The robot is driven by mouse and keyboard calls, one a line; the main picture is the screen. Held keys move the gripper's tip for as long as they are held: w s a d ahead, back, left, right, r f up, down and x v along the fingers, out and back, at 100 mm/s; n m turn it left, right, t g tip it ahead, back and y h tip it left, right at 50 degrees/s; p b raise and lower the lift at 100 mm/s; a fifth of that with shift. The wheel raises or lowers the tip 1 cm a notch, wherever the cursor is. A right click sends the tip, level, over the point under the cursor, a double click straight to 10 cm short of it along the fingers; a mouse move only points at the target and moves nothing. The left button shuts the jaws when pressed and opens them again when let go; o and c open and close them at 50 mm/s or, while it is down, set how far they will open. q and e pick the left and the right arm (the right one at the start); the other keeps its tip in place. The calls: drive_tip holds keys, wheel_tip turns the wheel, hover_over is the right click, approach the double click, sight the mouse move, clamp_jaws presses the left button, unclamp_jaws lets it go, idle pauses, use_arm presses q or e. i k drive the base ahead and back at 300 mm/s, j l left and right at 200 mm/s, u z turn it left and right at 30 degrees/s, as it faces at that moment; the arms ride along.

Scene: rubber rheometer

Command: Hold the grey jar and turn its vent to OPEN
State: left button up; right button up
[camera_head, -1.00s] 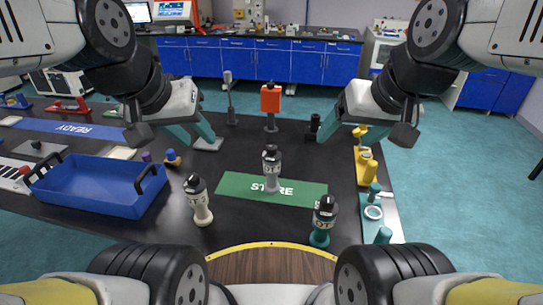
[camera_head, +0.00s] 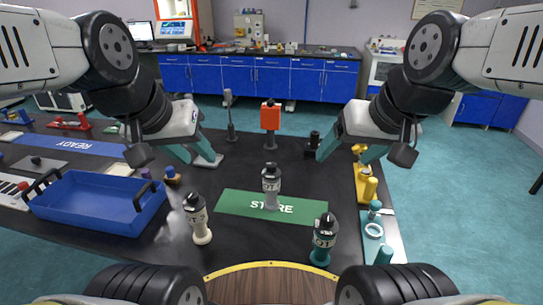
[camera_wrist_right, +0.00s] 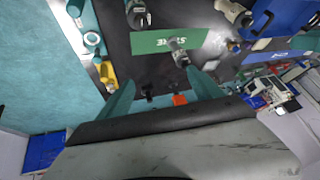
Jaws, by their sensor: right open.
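The grey jar (camera_head: 270,187) with a black top stands upright on the green STORE mat (camera_head: 232,203). It also shows in the right wrist view (camera_wrist_right: 180,56). Its vent setting is too small to read. A cream jar (camera_head: 199,225) stands in front to the left, and a teal jar (camera_head: 323,243) in front to the right; both have black tops. My left gripper (camera_head: 200,158) looks open and empty, beyond and left of the grey jar. My right gripper (camera_head: 342,160) is open and empty, beyond and right of it. Neither touches a jar.
A blue tray (camera_head: 95,205) with black handles lies at the left. An orange block on a stand (camera_head: 270,117) and a grey post (camera_head: 230,125) stand behind the mat. Yellow fixtures (camera_head: 366,188) and a pale plate (camera_head: 391,228) line the right edge.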

sight(270, 167)
drive_tip(key=j+z, duration=0.35)
drive_tip(key=j, duration=0.2)
drive_tip(key=j+z, duration=0.4)
drive_tip(key=j, duration=0.15)
